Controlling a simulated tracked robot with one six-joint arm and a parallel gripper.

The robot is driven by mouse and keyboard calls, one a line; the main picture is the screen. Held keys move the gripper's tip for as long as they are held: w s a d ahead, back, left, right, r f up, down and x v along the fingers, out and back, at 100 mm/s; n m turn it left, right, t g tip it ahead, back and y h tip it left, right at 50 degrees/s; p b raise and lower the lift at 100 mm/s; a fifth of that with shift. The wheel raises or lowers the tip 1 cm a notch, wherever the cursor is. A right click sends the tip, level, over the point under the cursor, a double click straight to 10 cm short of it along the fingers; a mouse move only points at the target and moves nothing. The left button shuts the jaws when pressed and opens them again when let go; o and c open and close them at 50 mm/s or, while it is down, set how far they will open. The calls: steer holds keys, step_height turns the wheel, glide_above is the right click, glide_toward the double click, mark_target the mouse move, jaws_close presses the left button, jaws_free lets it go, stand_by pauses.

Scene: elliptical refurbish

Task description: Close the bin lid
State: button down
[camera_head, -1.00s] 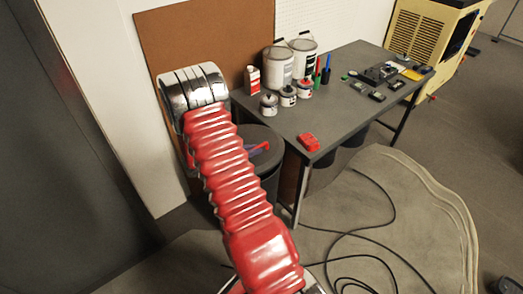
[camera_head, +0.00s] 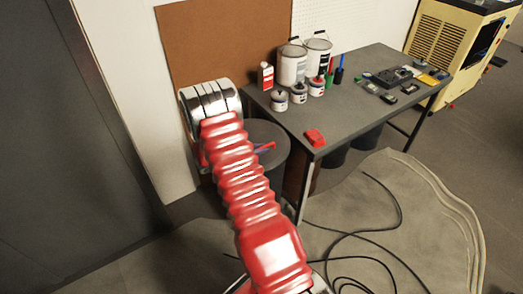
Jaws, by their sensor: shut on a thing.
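A dark round bin (camera_head: 278,178) stands at the left end of the grey table, partly hidden behind my red ribbed arm. Its round dark top (camera_head: 266,132) shows to the right of the arm; I cannot tell whether this is the lid or the open mouth. A small red and blue piece (camera_head: 265,148) shows against that top, beside the arm; I cannot tell what it is. My arm rises from the bottom of the picture to a chrome joint. My gripper cannot be made out; the arm hides the area behind it.
The grey table (camera_head: 375,119) bears paint cans (camera_head: 293,64), a red item (camera_head: 315,138) and small tools. More dark bins (camera_head: 365,146) stand under it. A brown board (camera_head: 215,42) leans on the wall behind. Black cable (camera_head: 350,236) lies on the floor in front.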

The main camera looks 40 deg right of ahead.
steer(key=shift+s+a+f, duration=0.15)
steer(key=shift+f, duration=0.25)
steer(key=c, duration=2.2)
jaws_free()
steer(key=shift+o, duration=0.6)
steer(key=shift+r, duration=0.2)
steer(key=v, duration=1.3)
steer(key=shift+a, duration=0.3)
